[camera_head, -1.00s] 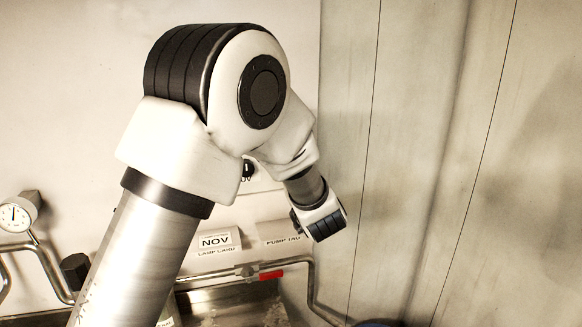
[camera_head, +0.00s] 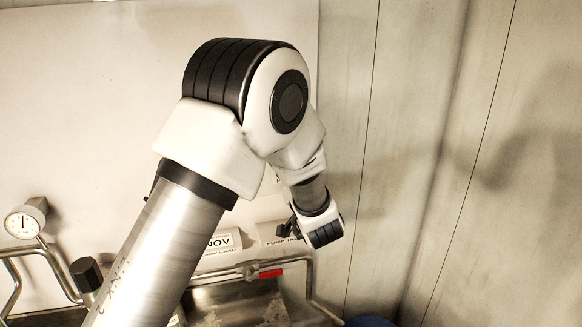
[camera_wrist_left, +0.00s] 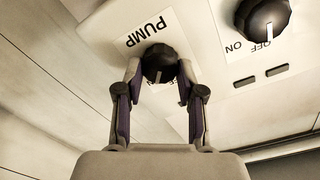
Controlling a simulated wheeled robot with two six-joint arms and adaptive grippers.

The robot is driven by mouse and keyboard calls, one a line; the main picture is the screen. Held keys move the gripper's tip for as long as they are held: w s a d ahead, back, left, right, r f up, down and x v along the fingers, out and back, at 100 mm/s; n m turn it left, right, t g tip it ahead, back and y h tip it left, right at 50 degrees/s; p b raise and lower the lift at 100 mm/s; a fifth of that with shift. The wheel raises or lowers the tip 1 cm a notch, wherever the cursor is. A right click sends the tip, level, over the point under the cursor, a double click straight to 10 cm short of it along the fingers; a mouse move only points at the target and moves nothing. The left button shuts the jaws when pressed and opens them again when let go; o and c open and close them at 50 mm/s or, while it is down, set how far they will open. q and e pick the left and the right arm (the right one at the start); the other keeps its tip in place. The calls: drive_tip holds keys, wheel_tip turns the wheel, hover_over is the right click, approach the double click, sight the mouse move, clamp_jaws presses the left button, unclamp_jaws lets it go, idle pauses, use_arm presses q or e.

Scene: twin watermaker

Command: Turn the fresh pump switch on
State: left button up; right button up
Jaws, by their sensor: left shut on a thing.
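In the left wrist view, a black round switch knob (camera_wrist_left: 158,63) sits on the white panel (camera_wrist_left: 205,85) beside a label reading PUMP (camera_wrist_left: 146,31). A short pale mark shows on the knob; a small label below it is partly hidden. My left gripper (camera_wrist_left: 159,80) has one finger on each side of this knob and is shut on it. My right gripper is in neither view.
A second black knob (camera_wrist_left: 262,22), marked ON and OFF, is beside the pump knob, its white line toward OFF. The head view shows a round gauge (camera_head: 25,220), a pipe with a red handle (camera_head: 271,274) and a metal basin (camera_head: 235,298) below. A bare wall (camera_head: 400,130) stands to the right.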

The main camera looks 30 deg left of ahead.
use_arm(q)
drive_tip(key=shift+f+m, duration=0.2)
drive_tip(key=shift+m, duration=1.6)
drive_tip(key=o, duration=1.2)
drive_tip(key=shift+c, duration=0.2)
drive_tip(key=shift+a, duration=0.25)
drive_tip(key=v, duration=0.7)
drive_tip(key=shift+d, duration=0.15)
